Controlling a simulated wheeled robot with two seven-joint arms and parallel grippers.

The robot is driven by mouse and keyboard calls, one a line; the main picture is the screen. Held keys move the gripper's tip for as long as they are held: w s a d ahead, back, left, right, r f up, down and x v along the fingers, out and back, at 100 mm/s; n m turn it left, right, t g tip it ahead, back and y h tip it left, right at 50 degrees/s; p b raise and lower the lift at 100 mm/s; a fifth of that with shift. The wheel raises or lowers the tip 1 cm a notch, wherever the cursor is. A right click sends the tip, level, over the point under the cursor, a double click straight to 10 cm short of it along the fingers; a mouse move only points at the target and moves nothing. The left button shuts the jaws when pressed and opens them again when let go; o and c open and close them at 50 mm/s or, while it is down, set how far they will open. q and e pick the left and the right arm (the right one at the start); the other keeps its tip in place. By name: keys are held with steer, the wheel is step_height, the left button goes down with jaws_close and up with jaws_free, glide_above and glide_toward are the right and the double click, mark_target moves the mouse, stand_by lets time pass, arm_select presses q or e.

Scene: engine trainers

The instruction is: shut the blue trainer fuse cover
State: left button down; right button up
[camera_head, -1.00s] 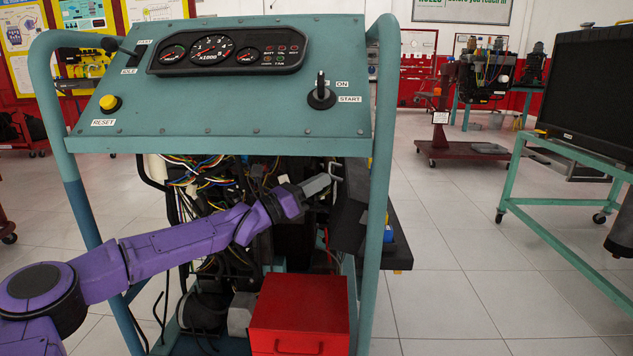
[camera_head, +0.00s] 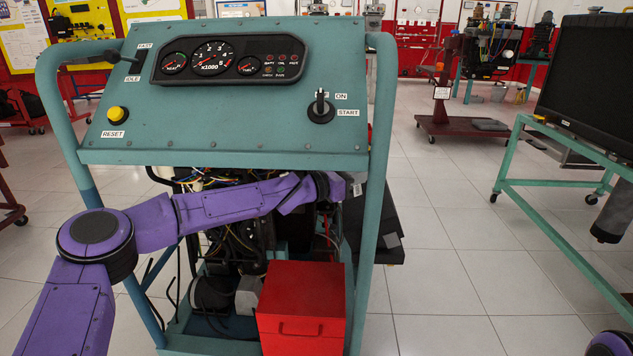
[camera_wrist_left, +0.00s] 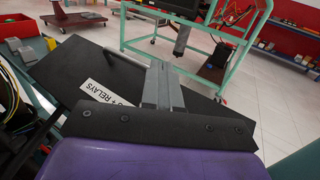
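The teal trainer (camera_head: 235,128) stands in front of me, with its gauge panel on top. The fuse cover, a black panel with a white label ending in "RELAYS" (camera_wrist_left: 52,78), fills the middle of the left wrist view. In the head view a dark panel (camera_head: 381,208), apparently this cover, shows around the trainer's right post. My left gripper (camera_wrist_left: 163,68) is over the cover, its grey fingers close together with nothing visible between them. I cannot tell whether they touch it. In the head view its tip (camera_head: 356,188) is mostly hidden. My right gripper is out of view.
A red box (camera_head: 300,300) sits low inside the trainer frame. Wires and engine parts lie behind my left arm. A green-framed cart with a black monitor (camera_head: 590,80) stands at the right. The tiled floor (camera_head: 450,250) between is clear.

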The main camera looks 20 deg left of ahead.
mark_target(386, 187)
arm_select(q)
steer(key=shift+m+g+y, duration=0.4)
steer(key=shift+y, duration=0.2)
steer(key=d, duration=0.2)
steer(key=w+d+f+p, duration=0.1)
steer(key=d, duration=0.1)
steer(key=shift+w+d+f, duration=0.35)
steer(key=shift+d+f, duration=0.35)
steer(key=shift+d, duration=0.2)
steer(key=shift+d+f, duration=0.1)
